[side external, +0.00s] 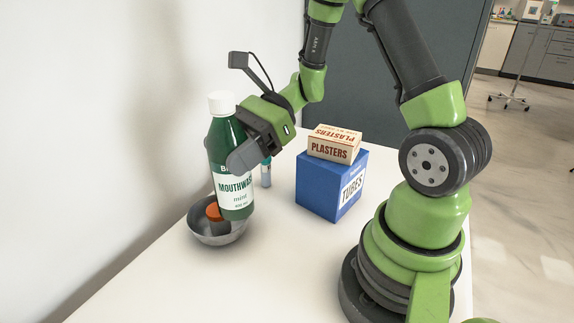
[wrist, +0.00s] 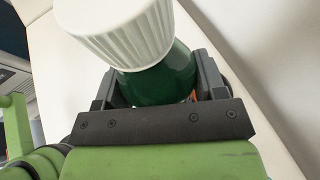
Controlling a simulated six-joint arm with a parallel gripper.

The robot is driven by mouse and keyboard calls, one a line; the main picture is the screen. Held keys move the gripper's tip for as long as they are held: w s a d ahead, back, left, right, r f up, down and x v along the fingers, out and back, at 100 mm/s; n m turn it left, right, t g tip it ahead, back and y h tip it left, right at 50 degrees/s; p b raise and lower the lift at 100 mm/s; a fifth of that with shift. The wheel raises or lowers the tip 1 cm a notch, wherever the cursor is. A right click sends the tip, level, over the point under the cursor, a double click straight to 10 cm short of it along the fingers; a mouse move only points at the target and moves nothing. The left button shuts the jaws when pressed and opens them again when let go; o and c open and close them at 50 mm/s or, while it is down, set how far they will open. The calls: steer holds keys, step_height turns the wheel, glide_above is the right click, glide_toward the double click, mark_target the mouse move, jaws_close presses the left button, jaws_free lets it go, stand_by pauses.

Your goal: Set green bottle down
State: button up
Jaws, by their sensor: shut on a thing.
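The green mouthwash bottle (side external: 235,183) has a white cap and a pale label. It is upright, or nearly so, in the side view. My gripper (side external: 245,155) is shut on its upper body. The bottle's lower end shows in front of a metal bowl (side external: 213,239); I cannot tell whether it touches the bowl. In the wrist view the white cap (wrist: 120,30) and green shoulder of the bottle (wrist: 160,80) fill the space between the fingers of my gripper (wrist: 155,90). The bottle's base is not visible in the wrist view.
An orange-capped item (side external: 213,211) sits in the bowl. A small blue-and-white item (side external: 266,173) stands behind the bottle. A blue TUBES box (side external: 325,187) carries a PLASTERS box (side external: 333,147). The white table (side external: 270,270) is clear at the front. A wall borders the left.

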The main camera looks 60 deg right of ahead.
steer(key=shift+w+d+r+m+t, duration=0.2)
steer(key=shift+w+d+m+t, duration=0.2)
steer(key=shift+w+d, duration=0.3)
steer(key=shift+s+a+n+g, duration=0.45)
steer(key=shift+a+n+g, duration=0.1)
steer(key=shift+n+g, duration=0.05)
steer(key=s+a+n+g, duration=0.4)
steer(key=s+n+g, duration=0.6)
steer(key=g, duration=0.2)
steer(key=s+d+n+g+h, duration=0.55)
steer(key=d+n+h, duration=0.25)
steer(key=n+h, duration=0.5)
steer(key=w+d+r+n+t+h, duration=0.4)
steer(key=w+d+n+t+h, duration=0.6)
steer(key=w+d+n+h, duration=0.4)
steer(key=w+d+f+n+t+y, duration=0.1)
steer(key=w+d+f+n+t, duration=0.1)
steer(key=w+d, duration=0.3)
steer(key=w+d+f+n+t, duration=0.2)
steer(key=d+n, duration=0.1)
steer(key=d, duration=0.4)
step_height(320, 180, down, 11)
steer(key=d, duration=0.1)
steer(key=shift+w+r+t, duration=0.2)
steer(key=shift+t, duration=0.15)
